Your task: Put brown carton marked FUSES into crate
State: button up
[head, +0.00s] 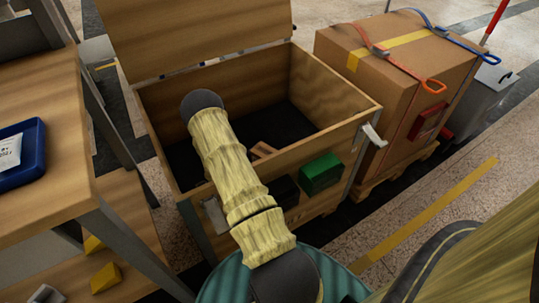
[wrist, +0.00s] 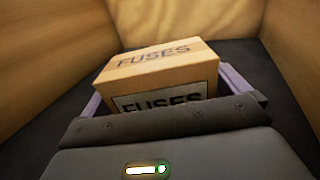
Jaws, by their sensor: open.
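The brown carton marked FUSES (wrist: 158,68) is inside the wooden crate, with its lettered top and one labelled side showing in the wrist view. A small brown part of it (head: 262,150) shows past my arm in the head view. The crate (head: 318,88) stands with its lid raised, and its dark floor and plywood walls (wrist: 215,22) surround the carton. My gripper (wrist: 162,90) is open, with its pale fingers on either side of the carton. The carton's underside is hidden, so I cannot tell whether it touches the floor.
A strapped cardboard box (head: 400,70) on a pallet stands right of the crate. A green box (head: 320,174) and a black box (head: 284,192) are on the crate's front. A wooden bench (head: 55,120) with a blue tray (head: 35,165) is at left.

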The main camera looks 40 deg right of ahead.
jog(key=a, duration=0.2)
jog(key=a+p, duration=0.1)
jog(key=s+a+p, duration=0.1)
jog(key=a, duration=0.1)
jog(key=shift+a, duration=0.35)
notch_tip(320, 180, up, 34)
jog(key=p, duration=3.4)
